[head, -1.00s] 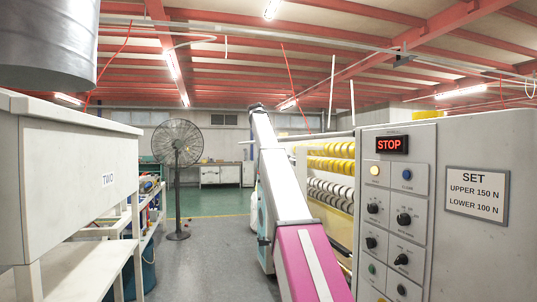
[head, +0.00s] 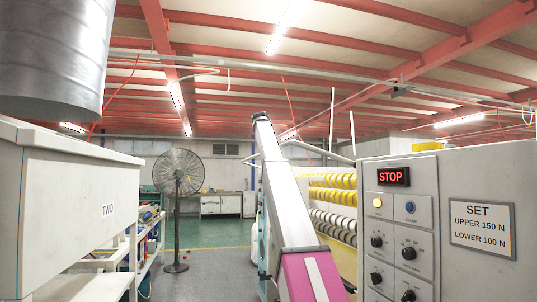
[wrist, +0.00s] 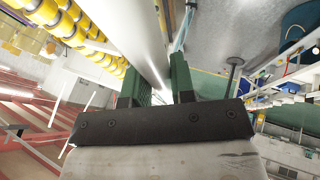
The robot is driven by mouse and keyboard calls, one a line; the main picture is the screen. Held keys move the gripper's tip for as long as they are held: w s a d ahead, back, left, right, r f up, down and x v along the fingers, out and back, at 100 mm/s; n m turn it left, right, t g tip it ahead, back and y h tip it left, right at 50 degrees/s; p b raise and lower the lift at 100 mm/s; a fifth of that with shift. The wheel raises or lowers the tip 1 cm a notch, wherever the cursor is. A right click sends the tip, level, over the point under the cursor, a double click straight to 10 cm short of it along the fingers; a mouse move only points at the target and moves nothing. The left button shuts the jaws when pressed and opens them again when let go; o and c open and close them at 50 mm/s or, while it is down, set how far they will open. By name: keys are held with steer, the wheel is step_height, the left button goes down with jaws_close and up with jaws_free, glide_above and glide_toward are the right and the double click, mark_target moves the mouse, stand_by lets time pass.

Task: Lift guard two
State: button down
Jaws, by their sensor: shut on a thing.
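A pale tubular bar, which I take to be guard two (head: 320,149), shows in the head view in front of the rows of rolls. In the wrist view the white bar (wrist: 130,30) runs between the green fingers of my gripper (wrist: 156,70), which is shut on it. In the head view my own arm rises up the middle and hides the gripper and part of the bar. No "two" label shows on the bar itself.
A grey control panel (head: 405,235) with a lit STOP sign (head: 393,176) stands close on the right. Yellow and white rolls (head: 333,200) lie behind the bar. A pale box marked TWO (head: 75,200) is close on the left. A fan (head: 178,180) stands beyond on clear floor.

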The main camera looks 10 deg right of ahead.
steer(key=shift+d, duration=0.15)
steer(key=c, duration=1)
jaws_free()
steer(key=shift+d, duration=0.15)
steer(key=shift+o, duration=0.2)
steer(key=shift+r, duration=0.1)
steer(key=shift+s+a+r, duration=0.1)
steer(key=shift+a+r, duration=0.1)
steer(key=shift+a, duration=0.1)
steer(key=v, duration=1)
